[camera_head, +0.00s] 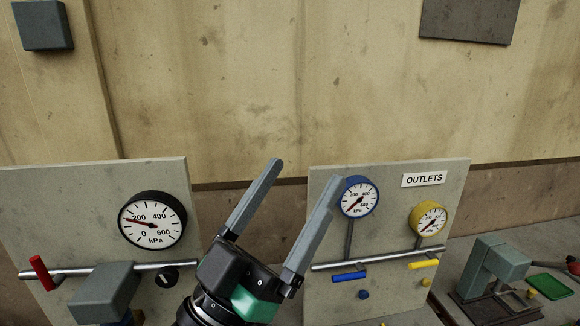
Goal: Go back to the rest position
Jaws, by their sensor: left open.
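My left gripper (300,180) rises from the bottom middle of the head view. Its two grey fingers are spread wide with nothing between them. They point up and to the right, and the right finger overlaps the left edge of the outlets panel (400,190) in the picture. I cannot tell whether it touches the panel. My right gripper is not in view.
A left panel (60,200) carries a black gauge (152,220), a red handle (42,272) and a grey box (105,291). The outlets panel carries a blue gauge (358,196), a yellow gauge (431,221), a blue handle (349,277) and a yellow handle (423,264). A grey-green device (492,270) stands at right.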

